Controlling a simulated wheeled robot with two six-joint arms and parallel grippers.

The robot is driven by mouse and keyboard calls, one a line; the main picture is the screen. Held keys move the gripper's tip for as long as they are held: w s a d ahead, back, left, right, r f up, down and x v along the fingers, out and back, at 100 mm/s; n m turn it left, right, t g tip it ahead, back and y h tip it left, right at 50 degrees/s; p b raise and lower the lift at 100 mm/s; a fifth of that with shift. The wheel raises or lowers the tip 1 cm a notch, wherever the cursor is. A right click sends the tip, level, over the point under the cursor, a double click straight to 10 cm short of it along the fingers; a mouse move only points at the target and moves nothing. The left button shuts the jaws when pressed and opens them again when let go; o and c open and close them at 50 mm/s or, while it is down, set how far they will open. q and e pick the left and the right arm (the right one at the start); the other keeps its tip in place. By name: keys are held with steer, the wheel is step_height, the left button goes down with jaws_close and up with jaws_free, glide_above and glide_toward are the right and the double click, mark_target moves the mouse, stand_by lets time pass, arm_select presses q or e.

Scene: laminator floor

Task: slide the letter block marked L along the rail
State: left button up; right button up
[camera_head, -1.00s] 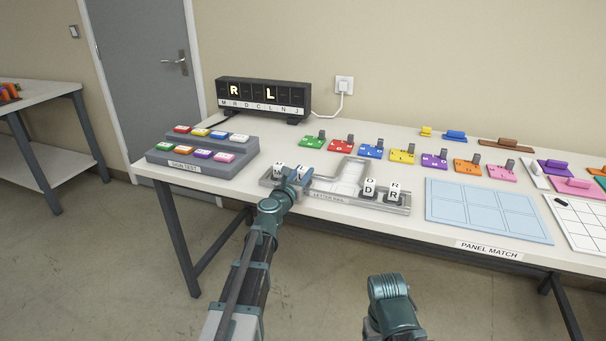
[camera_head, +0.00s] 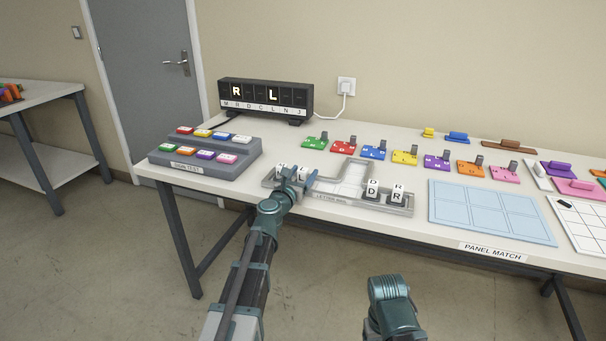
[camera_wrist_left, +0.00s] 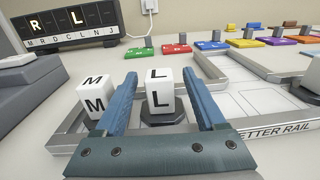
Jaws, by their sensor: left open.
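The white block marked L (camera_wrist_left: 159,90) stands upright on a dark round base in the letter rail (camera_head: 330,197). It sits between the two blue fingers of my left gripper (camera_wrist_left: 163,92), which is open, with a gap showing on each side of the block. In the head view the left gripper (camera_head: 296,180) is over the rail's left end and partly hides the L block. The block marked M (camera_wrist_left: 96,95) stands just left of the left finger. Blocks marked D (camera_head: 372,190) and R (camera_head: 397,194) stand at the rail's right end. My right gripper is not visible; only part of that arm shows.
A lit display (camera_head: 265,97) showing R and L stands behind. A grey box of coloured buttons (camera_head: 205,155) is left of the rail. Coloured tagged blocks (camera_head: 374,152) line the table behind it. A light blue panel (camera_head: 490,210) lies to the right. The rail's middle is clear.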

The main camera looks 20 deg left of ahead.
arm_select(q)
steer(key=s+a, duration=0.1)
steer(key=s, duration=1.2)
steer(key=shift+s+a, duration=0.3)
steer(key=shift+a, duration=0.05)
steer(key=s+d+r+m+g+h+p, duration=0.1)
steer(key=s+d+m+g+h+p, duration=0.3)
steer(key=d+m+p, duration=0.5)
steer(key=s+d+m+g+h+p, duration=0.2)
steer(key=s+d+m+g+p, duration=0.3)
steer(key=d+m, duration=0.75)
steer(key=s+d+m+g+y+p, duration=0.2)
steer(key=s+m+g+y+p, duration=0.2)
steer(key=s+m+g+p, duration=0.45)
steer(key=s+a+r+m+y+p, duration=0.2)
steer(key=s+a+m+y, duration=0.2)
steer(key=s+m, duration=0.3)
steer(key=shift+a+r+m+g+y+p, duration=0.15)
steer(key=shift+m+g+y+p, duration=0.2)
steer(key=shift+m+y, duration=0.4)
